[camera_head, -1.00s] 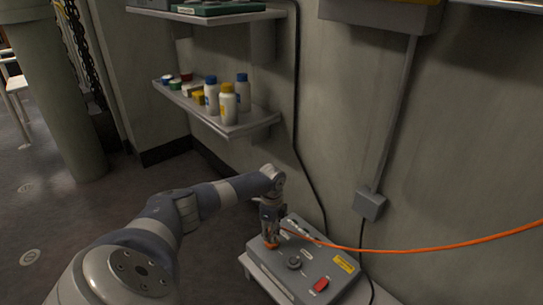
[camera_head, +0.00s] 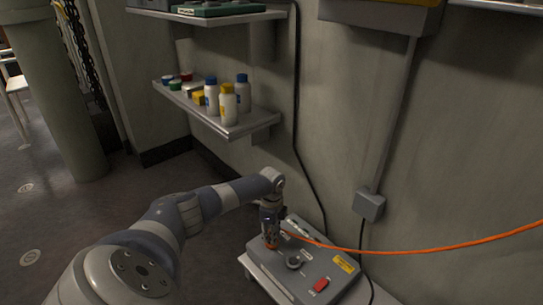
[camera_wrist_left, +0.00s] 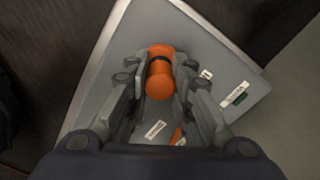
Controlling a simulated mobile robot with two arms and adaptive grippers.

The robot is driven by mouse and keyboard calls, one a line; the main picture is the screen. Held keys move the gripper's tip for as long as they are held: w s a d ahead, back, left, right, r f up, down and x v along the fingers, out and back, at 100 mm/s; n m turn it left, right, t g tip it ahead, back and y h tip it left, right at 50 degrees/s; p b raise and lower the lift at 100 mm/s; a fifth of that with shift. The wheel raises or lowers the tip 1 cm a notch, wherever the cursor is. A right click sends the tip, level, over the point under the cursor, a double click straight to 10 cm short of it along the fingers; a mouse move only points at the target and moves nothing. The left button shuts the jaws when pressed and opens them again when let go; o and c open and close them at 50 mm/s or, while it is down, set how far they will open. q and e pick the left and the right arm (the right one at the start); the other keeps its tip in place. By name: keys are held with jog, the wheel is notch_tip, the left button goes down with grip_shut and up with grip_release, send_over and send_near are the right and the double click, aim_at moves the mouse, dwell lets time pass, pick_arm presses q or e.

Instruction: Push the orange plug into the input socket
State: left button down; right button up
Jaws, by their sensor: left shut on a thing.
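The orange plug (camera_wrist_left: 160,80) sits between the fingers of my left gripper (camera_wrist_left: 158,92) in the left wrist view. The gripper is shut on it. In the head view, my left gripper (camera_head: 270,236) points down at the left part of a grey box (camera_head: 318,262) with a black knob (camera_head: 294,262) and a red switch (camera_head: 321,285). An orange cable (camera_head: 430,246) runs from the gripper to the right edge. The input socket is hidden under the gripper and plug, so I cannot tell how far in the plug sits. My right gripper is not in view.
The box stands on a light-coloured stand (camera_head: 256,272) beside the wall. A shelf (camera_head: 236,129) with several bottles and small jars is on the wall behind. A grey wall box (camera_head: 370,204) with a conduit is to the right. The floor at left is clear.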

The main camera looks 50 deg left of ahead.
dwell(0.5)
pick_arm(q)
jog(key=c, duration=1.3)
grip_release()
jog(key=shift+c, duration=0.2)
notch_tip(320, 180, up, 12)
